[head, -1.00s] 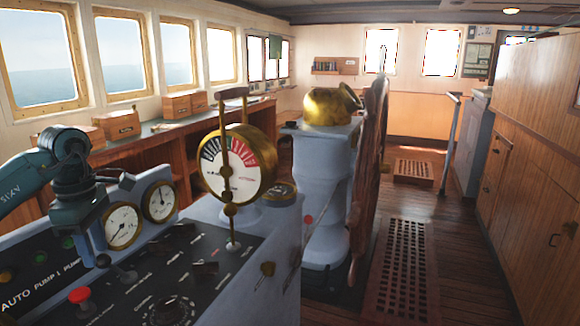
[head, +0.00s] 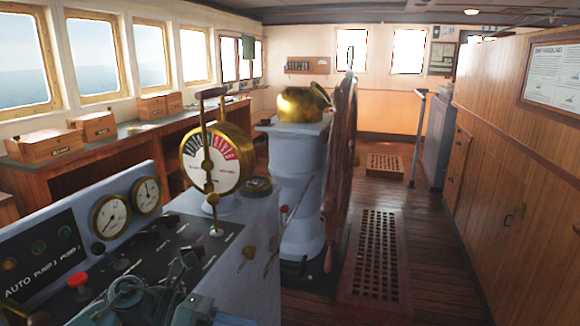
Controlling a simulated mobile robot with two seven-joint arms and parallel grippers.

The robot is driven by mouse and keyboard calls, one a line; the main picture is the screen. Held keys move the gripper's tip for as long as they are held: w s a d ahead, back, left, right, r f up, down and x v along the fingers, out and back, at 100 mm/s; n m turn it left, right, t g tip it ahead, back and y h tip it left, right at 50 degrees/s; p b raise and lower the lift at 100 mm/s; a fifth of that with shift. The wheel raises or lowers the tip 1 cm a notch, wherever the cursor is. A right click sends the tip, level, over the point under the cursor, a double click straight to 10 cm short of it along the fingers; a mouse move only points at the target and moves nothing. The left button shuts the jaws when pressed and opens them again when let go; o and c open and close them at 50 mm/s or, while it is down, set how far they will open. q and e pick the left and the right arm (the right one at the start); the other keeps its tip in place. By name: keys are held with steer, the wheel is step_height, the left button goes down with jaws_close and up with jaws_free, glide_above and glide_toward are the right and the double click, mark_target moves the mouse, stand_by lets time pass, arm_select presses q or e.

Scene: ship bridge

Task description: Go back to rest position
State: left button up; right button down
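Teal links of my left arm show at the bottom edge of the head view, low in front of the console (head: 250,290). I cannot make out the fingers of my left gripper there. My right gripper is outside the view. The console carries a brass engine telegraph (head: 213,160) with an upright handle, two round gauges (head: 110,218), a red button (head: 78,281) and several dark knobs. I see nothing held by the visible arm parts.
A grey pedestal with a brass top (head: 300,105) and a wooden steering wheel (head: 341,165) stand beyond the console. Wooden boxes (head: 93,125) sit on the window counter. A floor grating (head: 376,260) lies right of the wheel. Wooden cabinets (head: 490,170) line the right; the aisle is clear.

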arm_select(q)
steer(key=s+d+r+n+t+h, duration=0.1)
steer(key=d+n+t+h, duration=0.4)
steer(key=n, duration=0.4)
steer(key=s+a+f+n+t+y, duration=0.1)
steer(key=a+f+n+t+y, duration=0.25)
steer(key=n, duration=0.55)
steer(key=s+a+f+n+t+y+p, duration=0.1)
steer(key=a+f+n+t+y, duration=0.1)
steer(key=f+n+t+y, duration=0.45)
steer(key=s+a+f+n+t+y, duration=0.1)
steer(key=a+n+y, duration=0.1)
steer(key=n, duration=0.9)
steer(key=s+a+f+n+g+y, duration=0.3)
steer(key=s+f+n+g+y, duration=0.1)
steer(key=s+f+n, duration=0.4)
steer(key=s+f+g, duration=0.1)
steer(key=s+f, duration=0.1)
steer(key=s, duration=0.1)
steer(key=shift+f, duration=0.4)
